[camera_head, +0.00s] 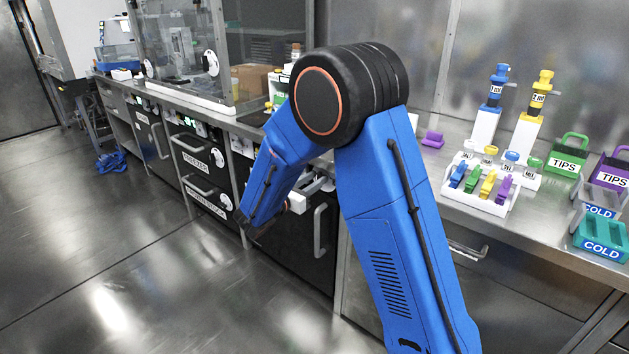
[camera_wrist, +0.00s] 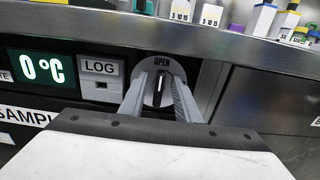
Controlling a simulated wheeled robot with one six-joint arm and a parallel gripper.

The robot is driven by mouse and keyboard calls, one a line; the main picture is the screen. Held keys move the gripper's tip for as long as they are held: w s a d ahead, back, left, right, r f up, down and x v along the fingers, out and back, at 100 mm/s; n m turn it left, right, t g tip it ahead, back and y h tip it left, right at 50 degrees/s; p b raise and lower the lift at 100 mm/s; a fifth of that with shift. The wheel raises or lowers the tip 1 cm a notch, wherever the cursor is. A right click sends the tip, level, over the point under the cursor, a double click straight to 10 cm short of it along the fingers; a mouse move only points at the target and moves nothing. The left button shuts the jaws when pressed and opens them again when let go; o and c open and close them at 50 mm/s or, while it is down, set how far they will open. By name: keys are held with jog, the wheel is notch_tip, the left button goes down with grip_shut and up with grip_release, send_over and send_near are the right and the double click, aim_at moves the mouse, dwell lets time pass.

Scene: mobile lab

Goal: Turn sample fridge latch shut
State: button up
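The sample fridge latch (camera_wrist: 161,88) is a round grey dial with a dark upright bar, in the middle of the wrist view. The word OPEN stands above the bar. My gripper (camera_wrist: 160,98) is open, with one finger on each side of the bar. Gaps show between bar and fingers; whether the fingertips touch the dial face I cannot tell. The dark fridge front carries a cut-off label (camera_wrist: 24,115) reading SAMPL. In the head view the fridge door (camera_head: 300,240) looks closed below my arm, and the latch is hidden.
Left of the latch are a LOG panel (camera_wrist: 101,76) and a 0 °C display (camera_wrist: 44,68). The steel bench edge (camera_wrist: 200,29) runs just above. A door handle (camera_head: 320,230) sticks out below my wrist.

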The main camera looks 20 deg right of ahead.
jog(key=shift+c, duration=0.6)
grip_shut()
jog(key=shift+m, duration=0.4)
jog(key=m, duration=0.5)
jog(key=s+f+m, duration=0.1)
jog(key=m, duration=0.5)
jog(key=d+f+m, duration=0.1)
jog(key=m, duration=0.5)
jog(key=shift+s, duration=0.3)
